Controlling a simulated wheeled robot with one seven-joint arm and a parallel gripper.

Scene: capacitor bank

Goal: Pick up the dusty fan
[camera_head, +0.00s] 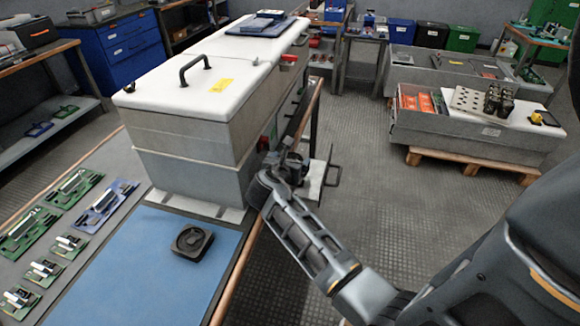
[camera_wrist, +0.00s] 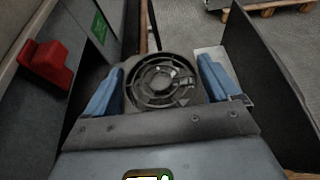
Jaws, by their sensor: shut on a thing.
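A round grey fan (camera_wrist: 158,82) with a ringed grille sits between the two blue fingers of my gripper (camera_wrist: 163,76) in the wrist view. The fingers are shut on its sides. In the head view my gripper (camera_head: 290,165) is beside the right side of the tall grey cabinet (camera_head: 185,150), and the held fan is hard to make out there. A second, dark square-framed fan (camera_head: 192,242) lies flat on the blue mat (camera_head: 130,265), apart from my gripper. I cannot tell from its surface how dusty the held fan is.
A red catch (camera_wrist: 45,65) and a green label (camera_wrist: 100,28) are close on the left in the wrist view. A dark upright panel (camera_wrist: 275,85) stands close on the right. Circuit boards (camera_head: 70,190) lie left of the mat. Open floor (camera_head: 375,190) lies to the right.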

